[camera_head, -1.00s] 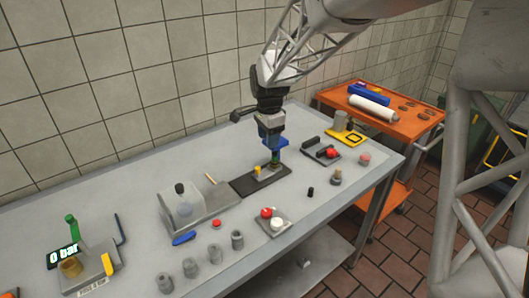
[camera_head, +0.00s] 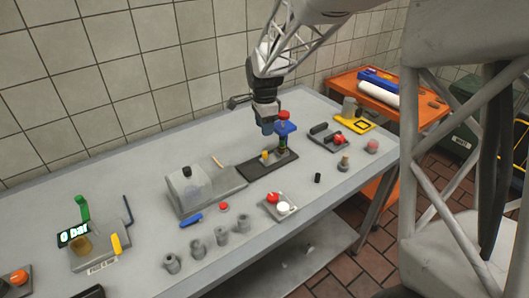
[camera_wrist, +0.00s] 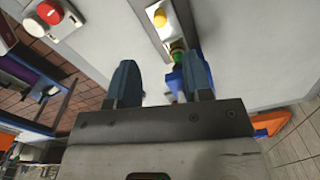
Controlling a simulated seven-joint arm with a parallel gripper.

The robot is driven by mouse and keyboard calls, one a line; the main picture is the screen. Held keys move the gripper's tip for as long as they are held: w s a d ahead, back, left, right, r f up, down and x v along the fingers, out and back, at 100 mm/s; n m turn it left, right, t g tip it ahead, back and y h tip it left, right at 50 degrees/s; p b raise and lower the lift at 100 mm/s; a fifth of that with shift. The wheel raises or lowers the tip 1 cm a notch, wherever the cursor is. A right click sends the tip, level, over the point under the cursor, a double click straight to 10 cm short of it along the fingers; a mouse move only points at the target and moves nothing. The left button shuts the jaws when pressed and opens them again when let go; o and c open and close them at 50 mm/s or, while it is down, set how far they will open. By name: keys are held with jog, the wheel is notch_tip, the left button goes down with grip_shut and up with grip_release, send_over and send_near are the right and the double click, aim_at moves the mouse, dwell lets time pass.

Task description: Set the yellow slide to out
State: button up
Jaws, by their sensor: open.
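A small yellow block (camera_head: 265,156) stands on a dark flat base (camera_head: 258,170) in the middle of the grey table; I take it to be the yellow slide. In the wrist view the yellow piece (camera_wrist: 158,17) is at the top, on a pale track with a green part beyond it. A blue piece with a red top (camera_head: 286,128) stands at the base's right end; its blue part shows by the right finger in the wrist view (camera_wrist: 180,78). My gripper (camera_head: 268,130) hangs above the base, left of the blue piece. Its fingers (camera_wrist: 160,82) are apart with no object clearly held.
A plate with a red and a white button (camera_head: 281,206) is in front. A gauge device with green, blue and yellow levers (camera_head: 95,255) is at left. An orange cart (camera_head: 405,110) stands behind right.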

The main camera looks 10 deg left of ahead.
aim_at(264, 152)
jog(key=shift+f, duration=5.6)
grip_shut()
